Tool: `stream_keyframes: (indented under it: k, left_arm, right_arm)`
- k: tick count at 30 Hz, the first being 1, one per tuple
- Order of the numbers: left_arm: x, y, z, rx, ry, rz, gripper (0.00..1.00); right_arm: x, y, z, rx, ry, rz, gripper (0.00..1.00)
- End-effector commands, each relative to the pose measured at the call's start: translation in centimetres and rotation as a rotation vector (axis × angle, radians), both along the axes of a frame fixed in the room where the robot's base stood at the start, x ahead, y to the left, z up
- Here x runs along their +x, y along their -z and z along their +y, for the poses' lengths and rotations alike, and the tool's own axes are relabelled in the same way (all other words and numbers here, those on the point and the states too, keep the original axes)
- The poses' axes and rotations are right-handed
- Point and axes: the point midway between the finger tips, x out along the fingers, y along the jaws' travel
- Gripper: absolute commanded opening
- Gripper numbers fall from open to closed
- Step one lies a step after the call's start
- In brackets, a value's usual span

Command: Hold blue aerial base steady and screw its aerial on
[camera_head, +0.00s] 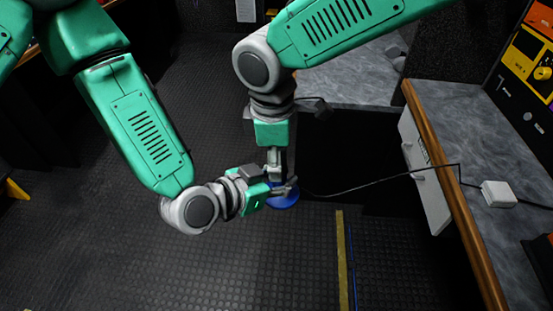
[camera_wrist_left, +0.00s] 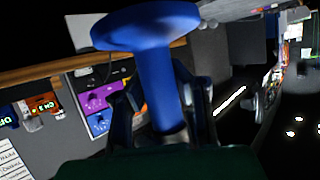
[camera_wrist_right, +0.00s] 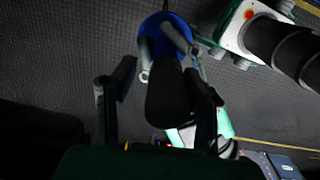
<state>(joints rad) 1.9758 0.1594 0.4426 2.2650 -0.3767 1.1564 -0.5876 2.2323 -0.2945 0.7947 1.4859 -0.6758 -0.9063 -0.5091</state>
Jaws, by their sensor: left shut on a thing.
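The blue aerial base (camera_head: 284,202) has a round disc and a stem; both show in the left wrist view (camera_wrist_left: 152,75). My left gripper (camera_head: 284,187) is shut on the stem, with the disc beyond the fingertips. The base is held above the floor. The black aerial (camera_wrist_right: 168,97) lies in line with the base in the right wrist view; whether they are joined is hidden. My right gripper (camera_wrist_right: 160,88) points down from above in the head view. Its fingers are apart around the aerial, with a clear gap on the left and the right finger close to it.
A grey worktop (camera_head: 460,125) with a wooden edge stands on the right. A white box (camera_head: 497,194) on it has a dark cable running towards the grippers. An open white drawer front (camera_head: 425,170) sits below the edge.

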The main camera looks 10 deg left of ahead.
Motion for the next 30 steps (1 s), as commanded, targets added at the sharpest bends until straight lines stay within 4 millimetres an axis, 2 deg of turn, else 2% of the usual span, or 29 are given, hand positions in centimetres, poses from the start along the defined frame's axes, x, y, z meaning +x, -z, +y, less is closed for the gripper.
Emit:
stream_keyframes:
  k: [11,21,29,30]
  left_arm:
    - [0.2,0.0,0.2,-0.001,-0.005,-0.002,0.0]
    - [0.2,-0.1,0.2,0.0,-0.006,-0.002,0.0]
    - [0.2,0.0,0.2,0.0,-0.006,-0.002,0.0]
    - [0.2,0.0,0.2,0.0,-0.006,-0.002,0.0]
  right_arm:
    - [0.0,-0.2,0.0,-0.006,-0.002,0.001,0.48]
    - [-0.2,-4.2,0.1,-0.005,-0.001,0.001,0.48]
    - [-0.2,-4.4,0.1,-0.007,-0.002,0.004,0.48]
    - [-0.3,-4.4,0.1,-0.007,-0.002,0.004,0.59]
